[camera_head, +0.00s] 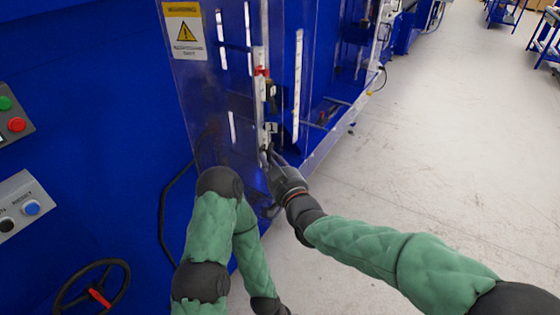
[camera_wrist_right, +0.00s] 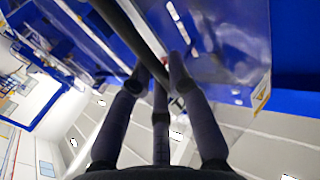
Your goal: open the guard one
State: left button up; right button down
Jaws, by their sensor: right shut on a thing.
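The guard (camera_head: 205,95) is a tall transparent panel on the blue machine, with a yellow warning sign (camera_head: 185,32) at its upper left. Light metal fittings and a small red part (camera_head: 262,71) run along its right edge. My right gripper (camera_head: 270,157) is at the lower part of that edge, shut on what looks like the guard's dark handle. In the right wrist view, the fingers (camera_wrist_right: 160,72) close around a dark bar (camera_wrist_right: 128,38) beside the clear panel. The fingers hide the exact contact. My left arm bends at the bottom, and its gripper is out of view.
A control box with green and red buttons (camera_head: 12,115) and another with a blue button (camera_head: 30,207) are at the left. A black handwheel (camera_head: 95,290) is at lower left. Open grey floor (camera_head: 440,150) lies to the right, with blue racks (camera_head: 545,40) far off.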

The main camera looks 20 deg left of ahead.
jog(key=shift+r, duration=0.6)
jog(key=c, duration=1.2)
grip_release()
jog(key=shift+o, duration=0.2)
jog(key=shift+s, duration=0.15)
jog(key=f+v, duration=0.1)
jog(key=v, duration=1.1)
jog(key=shift+a, duration=0.15)
